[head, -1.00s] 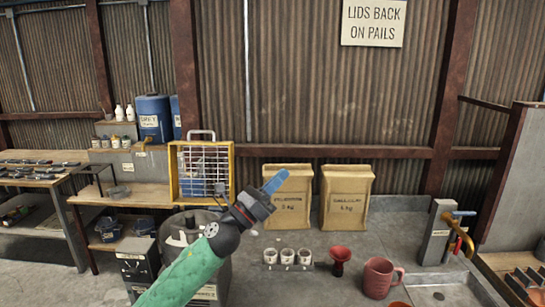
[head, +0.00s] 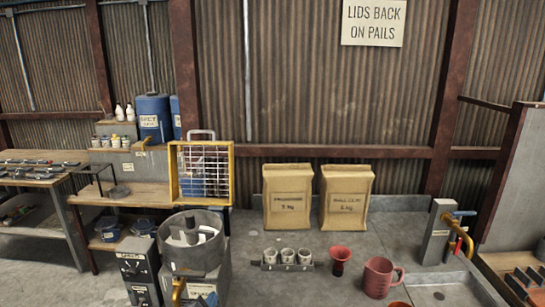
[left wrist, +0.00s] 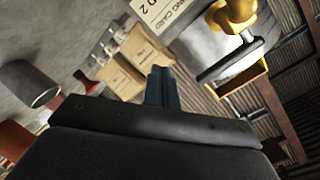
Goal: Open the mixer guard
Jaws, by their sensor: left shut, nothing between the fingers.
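In the head view the mixer guard (head: 235,178), a yellow frame with a pale wire grid and a handle on top, stands upright behind the mixer. My right gripper is in neither view.
A dark control box (head: 138,272) stands left of the drum. On the grey bench to the right are three white cups (head: 287,257), a red funnel (head: 340,261), a red jug (head: 380,277) and two paper bags (head: 288,195). A tap (head: 440,230) stands further right.

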